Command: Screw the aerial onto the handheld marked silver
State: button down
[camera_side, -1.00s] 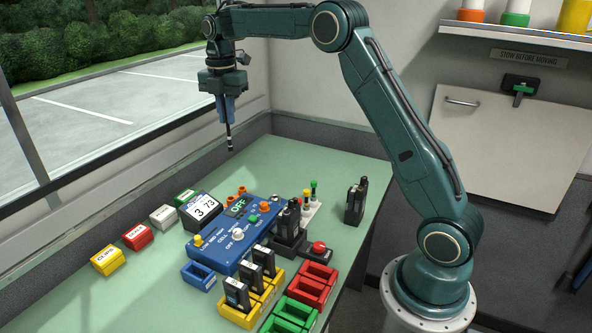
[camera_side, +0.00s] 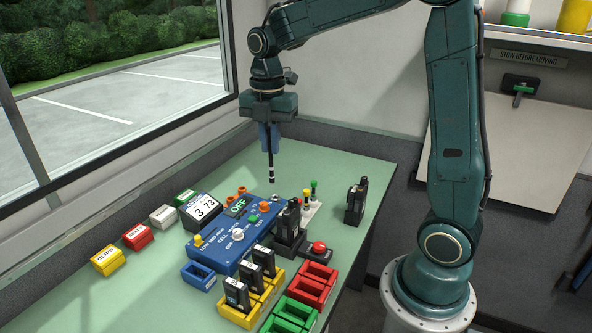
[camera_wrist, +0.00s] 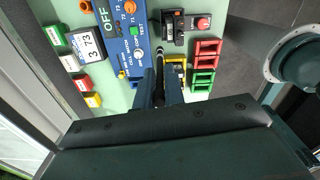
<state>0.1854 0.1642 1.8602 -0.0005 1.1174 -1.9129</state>
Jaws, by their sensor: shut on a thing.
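My gripper (camera_side: 269,148) is shut on a thin black aerial (camera_side: 271,172) with a pale band near its lower end. The aerial hangs upright, clear above the bench. In the wrist view the aerial (camera_wrist: 158,68) shows between the blue fingers. A black handheld (camera_side: 291,216) stands in a dark cradle (camera_side: 285,244) beside the blue test box, below and right of the aerial in the side view. Another black handheld (camera_side: 356,203) stands alone at the right of the bench. I cannot read a silver mark on either.
A white stand (camera_side: 312,208) holds green- and yellow-topped pieces behind the cradle. The blue test box (camera_side: 235,238) reads OFF. A red button (camera_side: 319,247), a yellow rack (camera_side: 252,303) with several black packs, and red (camera_side: 314,282) and green (camera_side: 290,314) trays crowd the front.

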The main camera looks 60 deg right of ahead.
jog(key=s, duration=0.1)
jog(key=s+f, duration=0.1)
jog(key=s, duration=0.1)
jog(key=s+a, duration=0.1)
jog(key=shift+s+f, duration=0.15)
jog(key=shift+s, duration=0.05)
jog(key=shift+f, duration=0.2)
jog(key=shift+f, duration=1.65)
jog(key=shift+f, duration=0.55)
dwell(2.4)
jog(key=c, duration=1.1)
grip_release()
